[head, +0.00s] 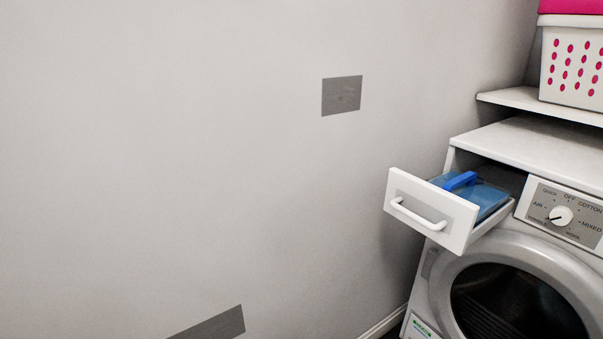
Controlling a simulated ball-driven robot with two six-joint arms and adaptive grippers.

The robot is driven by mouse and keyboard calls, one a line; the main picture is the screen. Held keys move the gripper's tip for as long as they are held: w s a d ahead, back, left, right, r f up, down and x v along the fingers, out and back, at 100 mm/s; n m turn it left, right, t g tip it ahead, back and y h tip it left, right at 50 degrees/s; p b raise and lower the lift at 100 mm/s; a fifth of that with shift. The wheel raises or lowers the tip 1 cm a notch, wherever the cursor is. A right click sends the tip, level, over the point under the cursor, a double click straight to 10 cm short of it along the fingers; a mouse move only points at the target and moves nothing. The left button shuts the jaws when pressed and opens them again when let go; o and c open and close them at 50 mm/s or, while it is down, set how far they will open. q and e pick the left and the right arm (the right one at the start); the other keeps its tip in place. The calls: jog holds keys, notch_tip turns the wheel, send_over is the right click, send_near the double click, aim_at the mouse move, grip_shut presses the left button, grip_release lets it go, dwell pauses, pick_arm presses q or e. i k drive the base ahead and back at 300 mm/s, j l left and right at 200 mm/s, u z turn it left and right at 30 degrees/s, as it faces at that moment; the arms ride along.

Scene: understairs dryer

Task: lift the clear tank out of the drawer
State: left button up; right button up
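The drawer (434,207) is pulled out from the upper left of the white dryer's front and has a white bar handle (418,214). The tank (489,198) sits inside the drawer; it looks clear blue, and its lower part is hidden by the drawer front and side. A darker blue raised grip (461,181) stands on top of the tank, just behind the drawer front. Neither of my grippers shows in the head view.
The dryer's round door (520,300) is below the drawer, and a control panel with a white knob (560,216) is to its right. A shelf (540,101) above holds a white basket (574,66) with pink holes. Left of the drawer is bare wall with grey plates (342,95).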

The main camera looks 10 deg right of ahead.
aim_at(490, 198)
jog(key=j+z, duration=0.15)
jog(key=z, duration=1.1)
